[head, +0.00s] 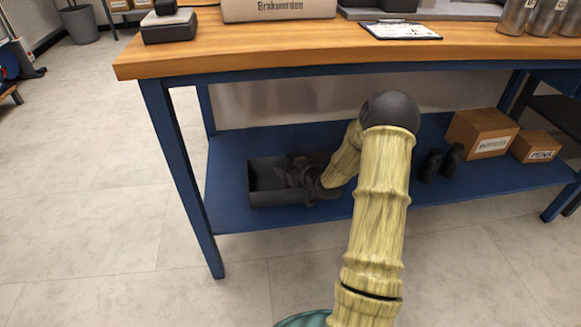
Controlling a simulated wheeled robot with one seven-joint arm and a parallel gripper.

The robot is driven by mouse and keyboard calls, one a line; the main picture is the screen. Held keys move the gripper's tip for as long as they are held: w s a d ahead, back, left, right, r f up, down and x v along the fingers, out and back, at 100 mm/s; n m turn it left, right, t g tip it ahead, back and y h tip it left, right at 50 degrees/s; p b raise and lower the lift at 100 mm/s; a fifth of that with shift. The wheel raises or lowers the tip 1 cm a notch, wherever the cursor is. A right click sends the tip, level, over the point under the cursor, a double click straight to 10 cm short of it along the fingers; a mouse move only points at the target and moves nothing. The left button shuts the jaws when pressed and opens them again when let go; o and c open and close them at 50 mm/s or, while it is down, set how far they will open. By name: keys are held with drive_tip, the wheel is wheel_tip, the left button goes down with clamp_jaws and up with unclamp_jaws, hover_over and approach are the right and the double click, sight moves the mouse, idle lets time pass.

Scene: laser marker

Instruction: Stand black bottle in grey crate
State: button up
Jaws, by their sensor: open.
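The grey crate (270,199) sits on the blue lower shelf of the workbench, left of centre. My gripper (298,174) is open at the right part of the crate, over or inside its opening. It is dark and small here, so its fingers blend with the crate's inside. I cannot tell whether a bottle is between or below the fingers.
Two cardboard boxes (481,134) (535,147) stand right of the bottles on the blue shelf (240,221). The wooden bench top (280,50) overhangs the shelf. A blue leg (181,175) stands left of the crate. The shelf between crate and bottles is partly hidden by my arm.

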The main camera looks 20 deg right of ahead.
drive_tip(key=p+v, duration=0.5)
drive_tip(key=v, duration=0.7)
drive_tip(key=shift+p, duration=0.35)
drive_tip(key=s+a+r+g+h, duration=0.1)
drive_tip(key=s+a+r+g, duration=0.4)
drive_tip(key=s+a, duration=0.4)
drive_tip(key=s+a+r+m+g, duration=0.1)
drive_tip(key=s+a+r+g, duration=0.4)
drive_tip(key=s+a, duration=0.4)
drive_tip(key=shift+a+r+m+g+h, duration=0.3)
drive_tip(key=shift+r+g+h, duration=0.1)
drive_tip(key=shift+r, duration=0.3)
